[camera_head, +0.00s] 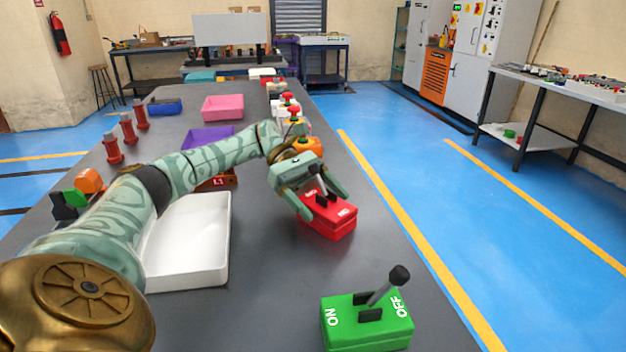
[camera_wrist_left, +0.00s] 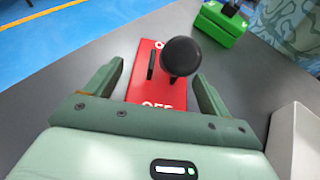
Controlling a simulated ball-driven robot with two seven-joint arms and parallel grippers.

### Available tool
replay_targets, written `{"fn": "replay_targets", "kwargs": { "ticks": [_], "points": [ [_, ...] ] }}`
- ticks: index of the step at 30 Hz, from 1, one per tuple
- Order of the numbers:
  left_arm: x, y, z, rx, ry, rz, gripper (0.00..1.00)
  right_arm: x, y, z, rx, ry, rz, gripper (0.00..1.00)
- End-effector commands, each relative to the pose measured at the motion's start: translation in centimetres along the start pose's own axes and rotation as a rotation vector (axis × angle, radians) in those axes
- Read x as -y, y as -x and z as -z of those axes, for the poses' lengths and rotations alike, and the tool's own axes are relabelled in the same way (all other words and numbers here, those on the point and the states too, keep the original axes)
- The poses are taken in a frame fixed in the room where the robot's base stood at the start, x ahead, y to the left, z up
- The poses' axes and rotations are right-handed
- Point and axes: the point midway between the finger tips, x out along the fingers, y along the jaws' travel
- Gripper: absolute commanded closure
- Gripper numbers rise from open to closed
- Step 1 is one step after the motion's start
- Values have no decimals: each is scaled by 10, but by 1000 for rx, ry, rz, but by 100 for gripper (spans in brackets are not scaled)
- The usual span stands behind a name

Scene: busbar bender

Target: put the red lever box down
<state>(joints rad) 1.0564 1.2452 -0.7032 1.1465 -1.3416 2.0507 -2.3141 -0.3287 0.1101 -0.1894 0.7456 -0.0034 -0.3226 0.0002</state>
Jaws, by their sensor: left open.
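The red lever box (camera_head: 330,219) sits on the grey table near its right edge, in the head view. Its lever has a black knob and white lettering shows on its top. My left gripper (camera_head: 325,205) is open around the box, one finger on each side. In the left wrist view the red lever box (camera_wrist_left: 157,92) lies between the two open fingers (camera_wrist_left: 155,85), with a gap beside each finger. The lever's black knob (camera_wrist_left: 181,56) points up toward the camera and hides part of the box top. My right gripper is not in view.
A green lever box (camera_head: 368,325) stands nearer on the table, its lever leaning right. A white tray (camera_head: 225,245) lies left of the red box. Behind are a purple bin (camera_head: 203,137), a pink bin (camera_head: 222,107) and several red posts (camera_head: 113,150). Bare table (camera_head: 275,290) lies between tray and green box.

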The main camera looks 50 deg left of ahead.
Motion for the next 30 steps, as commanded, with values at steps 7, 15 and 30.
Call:
{"fn": "replay_targets", "kwargs": {
  "ticks": [7,15,30],
  "points": [
    [-2,45,4,-1,4,-2,18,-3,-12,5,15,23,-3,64],
    [0,63,2,1,4,0,18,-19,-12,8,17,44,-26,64],
    [0,62,1,1,3,1,18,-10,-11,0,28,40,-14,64]
  ]
}}
